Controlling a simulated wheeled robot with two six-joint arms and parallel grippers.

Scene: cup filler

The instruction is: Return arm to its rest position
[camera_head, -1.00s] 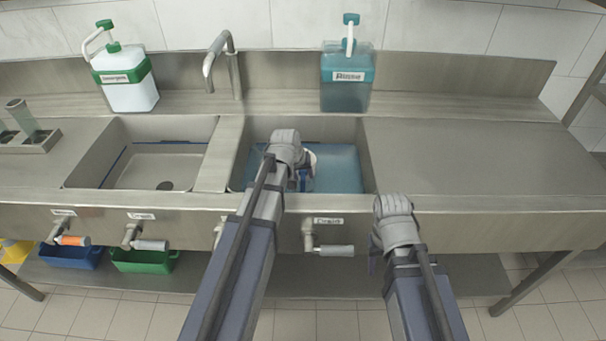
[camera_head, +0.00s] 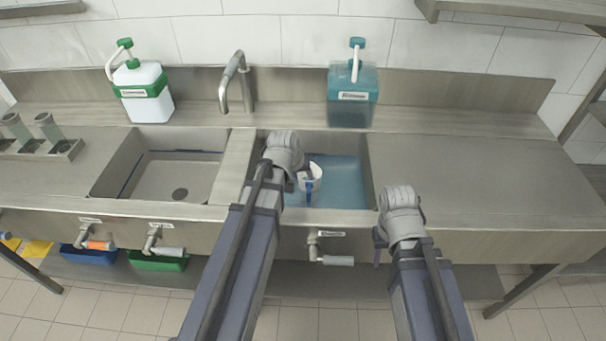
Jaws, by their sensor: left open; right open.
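My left arm reaches over the right sink basin (camera_head: 345,180), which holds blue liquid. My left gripper (camera_head: 296,178) is at the basin, largely hidden behind its own wrist, and open. A white cup with a blue handle (camera_head: 311,184) is in the basin just right of that gripper. I cannot tell whether the gripper touches the cup. My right gripper (camera_head: 379,247) is open and empty in front of the counter's front edge, mostly hidden by its wrist.
A green-topped dispenser (camera_head: 143,92) and a teal dispenser (camera_head: 352,95) stand on the back ledge, with a faucet (camera_head: 238,85) between them. The left basin (camera_head: 165,180) is empty. Valve handles (camera_head: 335,260) stick out of the front. The right counter (camera_head: 480,180) is clear.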

